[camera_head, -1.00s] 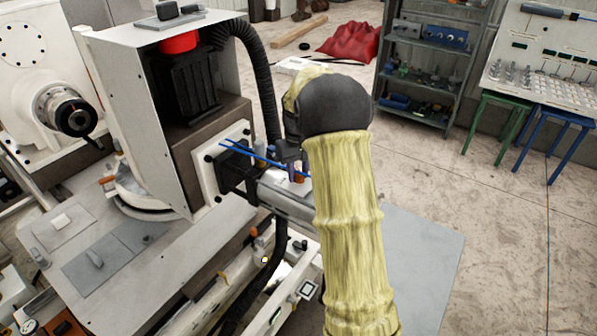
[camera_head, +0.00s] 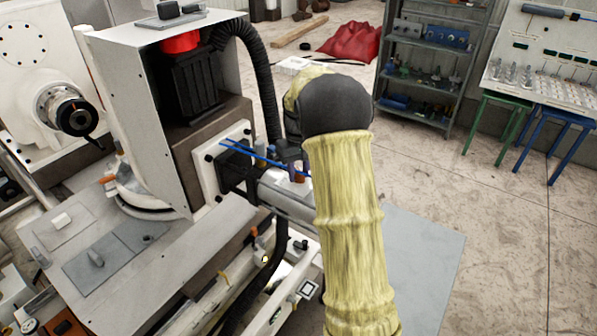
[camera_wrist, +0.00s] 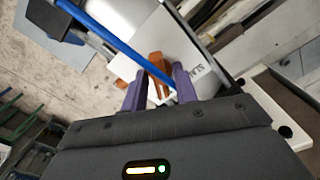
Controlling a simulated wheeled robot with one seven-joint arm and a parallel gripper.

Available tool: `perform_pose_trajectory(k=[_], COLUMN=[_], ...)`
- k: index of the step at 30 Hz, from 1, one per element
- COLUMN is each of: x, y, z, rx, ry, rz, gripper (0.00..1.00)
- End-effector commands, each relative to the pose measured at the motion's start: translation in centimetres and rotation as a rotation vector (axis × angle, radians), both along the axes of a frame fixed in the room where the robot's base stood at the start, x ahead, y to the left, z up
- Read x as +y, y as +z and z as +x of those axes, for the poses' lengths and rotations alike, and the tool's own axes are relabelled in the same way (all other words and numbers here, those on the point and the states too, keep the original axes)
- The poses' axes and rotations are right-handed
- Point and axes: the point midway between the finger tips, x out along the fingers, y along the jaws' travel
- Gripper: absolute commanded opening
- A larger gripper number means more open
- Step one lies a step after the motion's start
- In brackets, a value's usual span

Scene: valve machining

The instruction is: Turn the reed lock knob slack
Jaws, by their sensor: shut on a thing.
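The reed lock knob (camera_wrist: 156,64) is a small orange-brown piece. In the wrist view it stands between the two purple fingers of my gripper (camera_wrist: 160,76), which is shut on it. In the head view a bit of the orange-brown knob (camera_head: 298,178) shows below my gripper (camera_head: 292,168), at the grey bar that sticks out from the machine. My arm hides most of that spot. The wrist view does not show which way the knob is turned.
Thin blue rods (camera_head: 250,153) run from the black block on the machine's white plate toward my gripper. In the wrist view one blue rod (camera_wrist: 115,45) crosses close to the knob. A black hose (camera_head: 268,85) hangs behind. Open floor (camera_head: 480,200) lies to the right.

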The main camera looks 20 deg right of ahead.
Motion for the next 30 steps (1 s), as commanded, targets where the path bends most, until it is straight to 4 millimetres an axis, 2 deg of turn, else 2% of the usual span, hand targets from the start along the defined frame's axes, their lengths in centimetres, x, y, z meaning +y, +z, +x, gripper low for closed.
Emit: perform_pose_trajectory(k=[9,20,27,30], x=[-0.06,0.06,0.08,0.12], y=[0.16,0.08,0.18,0.06], z=[-0.03,-0.02,-0.02,-0.01], rx=[0.001,0.001,0.002,0.002], ry=[0.221,0.265,0.463,0.494], rz=[-0.001,-0.001,-0.001,-0.001], gripper=[0.00,0.00,0.00,0.00])
